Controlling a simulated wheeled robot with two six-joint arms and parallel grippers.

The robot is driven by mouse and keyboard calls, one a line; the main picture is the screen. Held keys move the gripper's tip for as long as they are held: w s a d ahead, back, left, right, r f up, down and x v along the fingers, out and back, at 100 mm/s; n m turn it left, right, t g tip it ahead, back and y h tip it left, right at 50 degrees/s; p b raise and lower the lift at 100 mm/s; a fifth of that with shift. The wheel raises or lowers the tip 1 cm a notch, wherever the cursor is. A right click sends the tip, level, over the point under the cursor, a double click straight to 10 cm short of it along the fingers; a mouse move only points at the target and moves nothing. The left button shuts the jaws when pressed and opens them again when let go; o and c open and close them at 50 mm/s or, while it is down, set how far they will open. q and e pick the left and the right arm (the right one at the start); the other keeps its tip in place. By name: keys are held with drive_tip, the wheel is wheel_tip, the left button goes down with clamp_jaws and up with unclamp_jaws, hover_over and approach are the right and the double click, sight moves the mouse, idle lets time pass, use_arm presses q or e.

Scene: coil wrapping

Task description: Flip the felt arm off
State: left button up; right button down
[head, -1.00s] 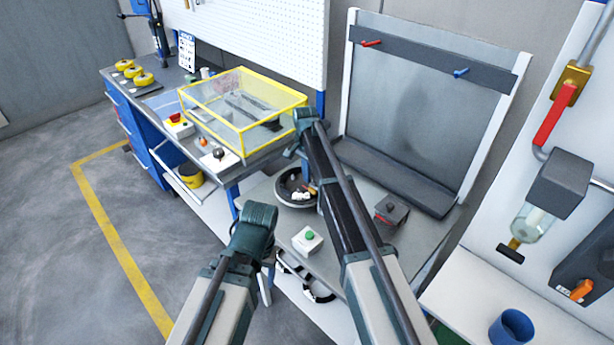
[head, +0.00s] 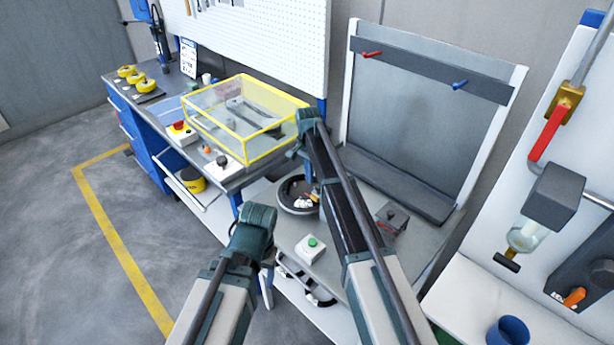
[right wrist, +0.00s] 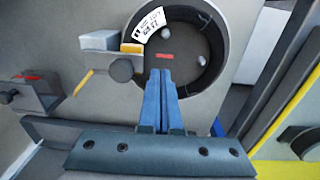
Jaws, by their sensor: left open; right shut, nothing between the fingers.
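In the right wrist view my right gripper (right wrist: 160,78) is shut and empty, its blue fingertips together at the lower edge of a round dark recess (right wrist: 215,65). Inside the recess are a white printed label, two small grey knobs and a red mark. A small grey arm-like piece with a yellow-orange edge (right wrist: 131,48) reaches the recess's left rim; I cannot tell for sure that it is the felt arm. In the head view the round dark dish (head: 288,203) stands on the grey bench, partly behind my right arm. My left gripper is hidden behind its own arm.
A white box with a green button (head: 310,249) and a dark red-grey box (head: 391,217) flank my right arm. A tall grey panel (head: 420,115) rises behind. A blue cup (head: 508,331) is at lower right.

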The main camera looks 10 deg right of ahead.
use_arm(q)
wheel_tip(320, 180, up, 7)
drive_tip(key=p, duration=0.6)
drive_tip(key=shift+r, duration=0.15)
use_arm(e)
drive_tip(key=w+a+r, duration=0.4)
drive_tip(key=w+r, duration=0.2)
drive_tip(key=r, duration=0.1)
drive_tip(key=shift+a+r, duration=0.15)
drive_tip(key=shift+a, duration=0.15)
use_arm(q)
drive_tip(key=shift+a, duration=0.1)
wheel_tip(320, 180, down, 7)
drive_tip(key=b, duration=0.6)
drive_tip(key=shift+r, duration=0.2)
use_arm(e)
drive_tip(key=s+f+n, duration=0.2)
drive_tip(key=s+n, duration=0.2)
drive_tip(key=s, duration=1)
drive_tip(key=s+f+n, duration=0.2)
drive_tip(key=s+n, duration=0.3)
drive_tip(key=s, duration=0.9)
drive_tip(key=s+a+f+n+h, duration=0.1)
drive_tip(key=s+n, duration=0.4)
drive_tip(key=s, duration=0.9)
drive_tip(key=shift+f, duration=0.75)
